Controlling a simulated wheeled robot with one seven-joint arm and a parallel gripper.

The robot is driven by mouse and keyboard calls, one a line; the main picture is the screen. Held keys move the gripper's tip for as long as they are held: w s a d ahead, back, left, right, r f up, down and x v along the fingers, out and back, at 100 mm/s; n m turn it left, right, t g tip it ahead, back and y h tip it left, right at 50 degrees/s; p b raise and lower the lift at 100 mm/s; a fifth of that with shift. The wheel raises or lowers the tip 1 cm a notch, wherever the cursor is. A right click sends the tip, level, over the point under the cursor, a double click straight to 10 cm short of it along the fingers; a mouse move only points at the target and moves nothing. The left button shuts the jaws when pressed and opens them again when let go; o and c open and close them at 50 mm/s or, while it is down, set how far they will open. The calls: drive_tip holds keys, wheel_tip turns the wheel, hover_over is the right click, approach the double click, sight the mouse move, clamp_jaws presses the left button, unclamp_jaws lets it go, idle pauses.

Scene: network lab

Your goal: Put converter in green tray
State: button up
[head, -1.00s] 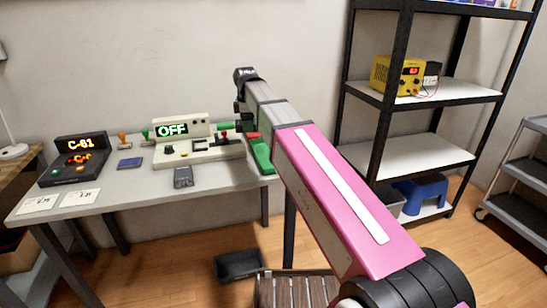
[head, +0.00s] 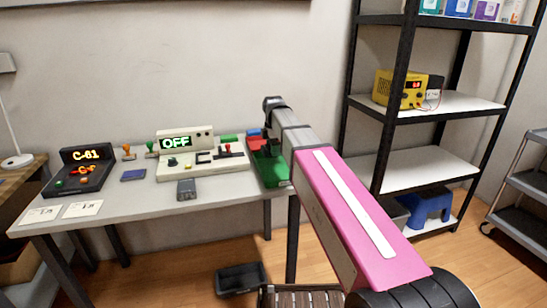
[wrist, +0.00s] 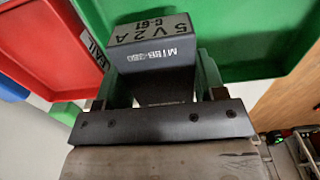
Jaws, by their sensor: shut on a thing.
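A dark blue-grey converter (wrist: 152,55) marked "5V 2A C-61" is held in my gripper (wrist: 156,82), between its two fingers in the wrist view. The green tray (wrist: 245,68) fills the upper right of that view, with the converter in front of part of it. I cannot tell whether the converter touches the tray. In the head view the green tray (head: 272,175) stands at the table's right end, partly behind my arm. My fingers and the converter are hidden there.
A red tray (wrist: 45,50), labelled "FAIL", adjoins on the left in the wrist view; a blue tray (head: 254,132) sits behind. Left of the green tray stands a beige panel reading "OFF" (head: 200,160). A grey box (head: 187,189) lies before it. A shelf rack (head: 398,110) stands right.

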sight(273, 162)
drive_tip(key=shift+f, duration=1.95)
drive_tip(key=shift+f, duration=0.2)
drive_tip(key=o, duration=1.2)
drive_tip(key=shift+r, duration=0.1)
wheel_tip(273, 162, up, 12)
drive_tip(key=shift+r, duration=0.1)
